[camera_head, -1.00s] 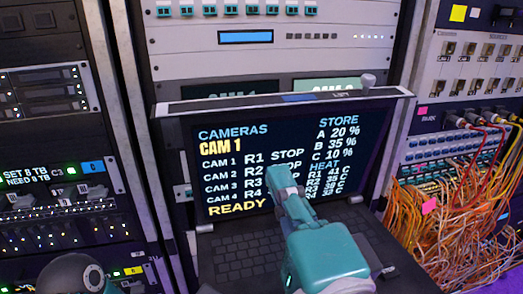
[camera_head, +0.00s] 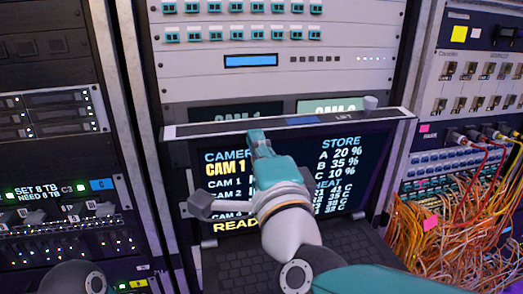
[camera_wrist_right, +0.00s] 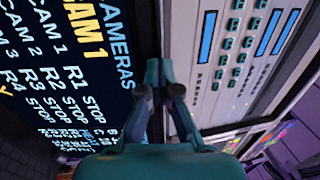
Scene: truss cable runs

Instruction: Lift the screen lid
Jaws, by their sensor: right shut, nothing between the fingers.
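The screen lid (camera_head: 345,165) stands raised above a dark keyboard (camera_head: 240,268) in the middle rack and shows CAMERAS, STORE and HEAT text. Its pale top edge (camera_head: 385,119) carries a dark strip with a blue patch. My right gripper (camera_head: 257,136) is shut and empty, with its fingertips in front of the lid near the top edge. It hides part of the screen text. In the right wrist view the shut fingertips (camera_wrist_right: 158,66) lie beside the lit screen (camera_wrist_right: 85,60). I cannot tell whether they touch the lid. My left gripper does not show.
A grey panel with teal switches (camera_head: 240,34) and a blue display (camera_head: 250,60) is above the lid. A small grey knob (camera_head: 370,102) stands behind the lid's top edge. Orange cables (camera_head: 440,235) hang at the right. A dark rack (camera_head: 60,120) stands at the left.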

